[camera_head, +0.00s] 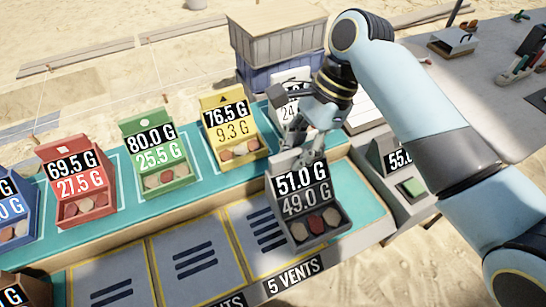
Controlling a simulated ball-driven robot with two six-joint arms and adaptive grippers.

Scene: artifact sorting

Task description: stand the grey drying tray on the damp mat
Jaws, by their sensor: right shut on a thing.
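The grey drying tray (330,205) reads 51.0 G and 49.0 G and has several round reddish and pale pieces in its front. My right gripper (306,138) is shut on its upper back edge, from above. The tray is over the right end of the striped mats, covering part of the mat (248,222) above the "5 VENTS" label. I cannot tell if it touches the surface. Two more striped mats lie to the left, the middle one (190,236) and the left one (100,270). Which mat is the damp one I cannot tell. My left gripper is not in view.
A yellow tray (240,98), a green tray (148,125) and a red tray (63,170) stand on the teal shelf behind. A blue tray (8,190) is cut off at the left. A scale (385,160) stands right of the grey tray. Crates (280,40) are behind.

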